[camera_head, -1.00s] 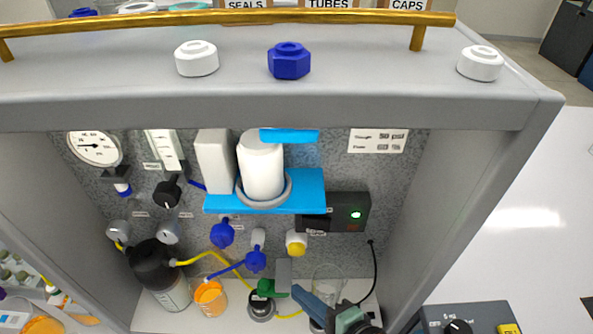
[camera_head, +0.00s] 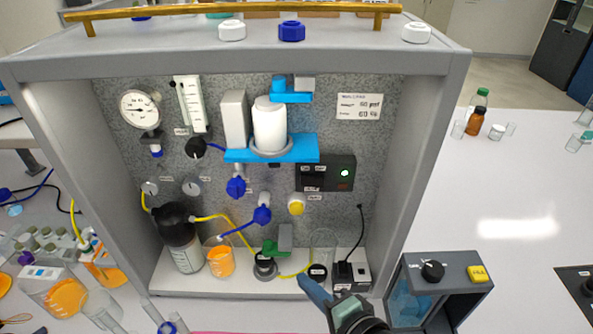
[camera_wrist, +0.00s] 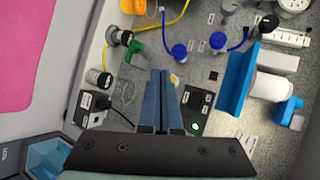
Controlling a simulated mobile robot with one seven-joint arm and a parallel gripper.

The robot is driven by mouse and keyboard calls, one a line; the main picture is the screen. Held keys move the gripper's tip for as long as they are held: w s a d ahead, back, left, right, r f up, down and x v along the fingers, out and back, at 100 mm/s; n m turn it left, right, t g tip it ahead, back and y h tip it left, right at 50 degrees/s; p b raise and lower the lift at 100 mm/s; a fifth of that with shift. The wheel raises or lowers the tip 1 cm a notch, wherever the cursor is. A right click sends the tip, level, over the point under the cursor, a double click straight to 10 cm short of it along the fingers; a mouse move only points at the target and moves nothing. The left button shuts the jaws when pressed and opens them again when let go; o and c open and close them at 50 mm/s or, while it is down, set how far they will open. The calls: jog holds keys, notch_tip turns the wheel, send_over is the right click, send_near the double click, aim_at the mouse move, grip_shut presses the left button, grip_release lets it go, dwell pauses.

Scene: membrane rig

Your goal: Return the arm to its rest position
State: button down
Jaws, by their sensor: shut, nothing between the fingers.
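My gripper (camera_head: 304,282) is in front of the lower right part of the membrane rig, low in the head view. Its blue fingers (camera_wrist: 160,76) are shut together and empty in the wrist view. The rig's grey cabinet (camera_head: 428,130) stands open at the front. Behind the fingers are a clear beaker (camera_head: 322,245), a green-handled valve (camera_head: 270,248) and a black box with a green light (camera_head: 340,172). In the wrist view this box (camera_wrist: 205,110) is right of the fingertips. Whether the fingers touch anything is not clear.
A dark bottle (camera_head: 180,240) and a beaker of orange liquid (camera_head: 220,262) stand on the rig's floor at left. A grey control box (camera_head: 450,268) is right of my gripper. Glassware stands at lower left. The white bench (camera_head: 520,190) at right has wide free room.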

jog(key=w+r+n+t+h+b, duration=0.2)
jog(key=w+r+n+t, duration=0.15)
jog(key=r, duration=0.75)
jog(key=w+r+n+t+h+b, duration=0.1)
jog(key=w+r+n+t+h, duration=0.25)
jog(key=r, duration=0.75)
jog(key=s+a+r+n+t+b, duration=0.1)
jog(key=s+r+t, duration=0.3)
jog(key=r, duration=0.7)
jog(key=s+a+r+n+t+h+b, duration=0.1)
jog(key=s+r+n+t, duration=0.2)
jog(key=r, duration=0.9)
jog(key=s+t, duration=0.2)
jog(key=s, duration=0.2)
jog(key=shift+s+r+n, duration=0.25)
jog(key=shift+s+n, duration=0.05)
jog(key=shift+s, duration=0.1)
jog(key=shift+h, duration=0.25)
